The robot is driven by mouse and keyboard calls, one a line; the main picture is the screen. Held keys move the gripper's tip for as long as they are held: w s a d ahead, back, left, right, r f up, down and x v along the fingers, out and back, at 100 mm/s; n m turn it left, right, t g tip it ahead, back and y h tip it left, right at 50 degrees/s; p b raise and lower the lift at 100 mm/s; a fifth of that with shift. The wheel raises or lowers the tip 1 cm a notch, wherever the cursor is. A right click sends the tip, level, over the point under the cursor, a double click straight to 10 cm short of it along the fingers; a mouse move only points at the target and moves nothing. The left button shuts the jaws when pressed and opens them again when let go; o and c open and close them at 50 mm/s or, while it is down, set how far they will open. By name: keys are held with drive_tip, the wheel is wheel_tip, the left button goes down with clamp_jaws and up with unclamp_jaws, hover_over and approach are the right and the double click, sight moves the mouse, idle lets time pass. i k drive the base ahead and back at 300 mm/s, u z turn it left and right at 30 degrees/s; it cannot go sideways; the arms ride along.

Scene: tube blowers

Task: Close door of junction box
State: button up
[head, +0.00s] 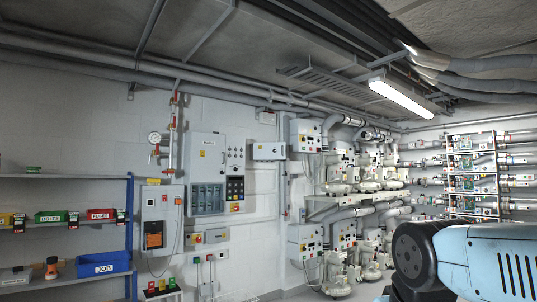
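Several grey boxes are fixed to the white wall, and I cannot tell for sure which one is the junction box. A large grey cabinet (204,143) has a closed-looking upper front and dark windows or compartments below. A small light-grey box (268,151) is mounted to its right. No door clearly stands open at this size. My gripper is out of view; only part of my blue and black arm shows at the lower right, well apart from the wall boxes.
Shelves (65,175) at the left hold bins, including a blue one (104,264). White blowers (340,170) and pipes fill the right. The floor is mostly out of view.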

sight(261, 151)
drive_tip(key=z, duration=0.3)
drive_tip(key=i, duration=1.85)
drive_tip(key=z, duration=0.5)
drive_tip(key=i, duration=2.6)
drive_tip(key=u, duration=0.45)
drive_tip(key=i, duration=2)
drive_tip(key=u, duration=0.35)
